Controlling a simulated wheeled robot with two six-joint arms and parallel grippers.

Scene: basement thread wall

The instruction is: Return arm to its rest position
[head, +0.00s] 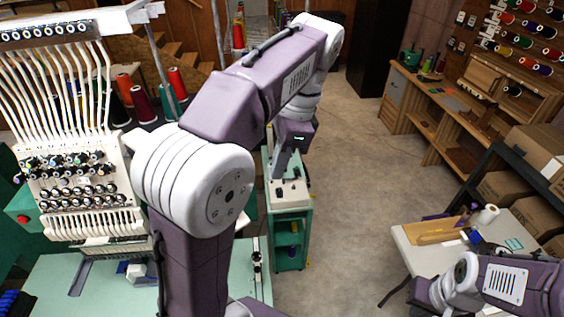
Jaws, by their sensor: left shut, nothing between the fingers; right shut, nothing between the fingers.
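My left arm rises through the middle of the head view, bends at a white elbow and reaches forward and away from me. Its wrist hangs down at the far end. My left gripper (279,168) points down, shut and empty, seen in front of the green cart (291,220). I cannot tell how far apart they are. My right arm (506,283) comes in at the lower right, folded low by the white table (412,258). Its gripper fingers do not show.
An embroidery machine (75,150) with thread cones stands close on the left. A wooden workbench (430,115) and a shelf with cardboard boxes (535,148) line the right. The table holds a wooden piece (432,232) and a white roll. The concrete floor (355,190) between is clear.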

